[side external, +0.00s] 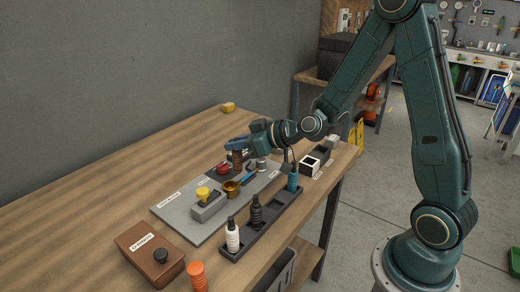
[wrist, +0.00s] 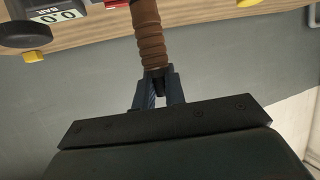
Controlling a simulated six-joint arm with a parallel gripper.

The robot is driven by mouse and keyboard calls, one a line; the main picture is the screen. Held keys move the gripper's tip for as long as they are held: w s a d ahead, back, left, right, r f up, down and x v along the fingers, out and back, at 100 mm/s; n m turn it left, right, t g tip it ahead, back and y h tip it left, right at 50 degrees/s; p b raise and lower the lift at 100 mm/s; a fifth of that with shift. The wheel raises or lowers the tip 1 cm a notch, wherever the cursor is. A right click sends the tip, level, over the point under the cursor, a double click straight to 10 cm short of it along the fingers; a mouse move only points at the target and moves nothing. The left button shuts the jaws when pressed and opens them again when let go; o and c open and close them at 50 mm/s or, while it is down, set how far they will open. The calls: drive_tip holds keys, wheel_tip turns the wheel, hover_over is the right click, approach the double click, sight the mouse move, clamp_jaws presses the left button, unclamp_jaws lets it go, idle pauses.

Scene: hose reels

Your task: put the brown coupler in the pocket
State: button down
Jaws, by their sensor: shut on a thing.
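The brown coupler (side external: 237,158) is a ridged cylinder held by my gripper (side external: 236,146) above the far part of the grey panel. In the wrist view the coupler (wrist: 150,38) reaches from between the fingertips (wrist: 155,78) to the top edge of the picture. My gripper is shut on its end. In the side view the coupler hangs roughly upright. A dark rack (side external: 270,222) at the table's front edge holds a white, a black and a blue coupler, with bare stretches between them. I cannot tell which opening is the pocket.
The grey panel (side external: 185,208) bears a yellow button (side external: 203,192), a brass cup (side external: 231,188) and a red knob (side external: 223,168). A brown box (side external: 148,253) and an orange coupler (side external: 197,275) stand nearer. A black-and-white box (side external: 309,166) sits right. The left tabletop is clear.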

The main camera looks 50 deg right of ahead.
drive_tip(key=shift+w+d+r, duration=0.1)
drive_tip(key=shift+w+r, duration=0.2)
drive_tip(key=shift+w, duration=0.35)
drive_tip(key=w+d+r+n+y, duration=0.1)
drive_tip(key=w+d+r, duration=0.1)
drive_tip(key=w+r, duration=1)
drive_tip(key=shift+w+d+r, duration=0.2)
drive_tip(key=shift+w+r, duration=0.2)
drive_tip(key=shift+w, duration=0.5)
drive_tip(key=shift+f, duration=0.1)
wheel_tip(320, 180, down, 16)
drive_tip(key=shift+r, duration=0.25)
drive_tip(key=shift+f, duration=2.15)
drive_tip(key=shift+f, duration=0.15)
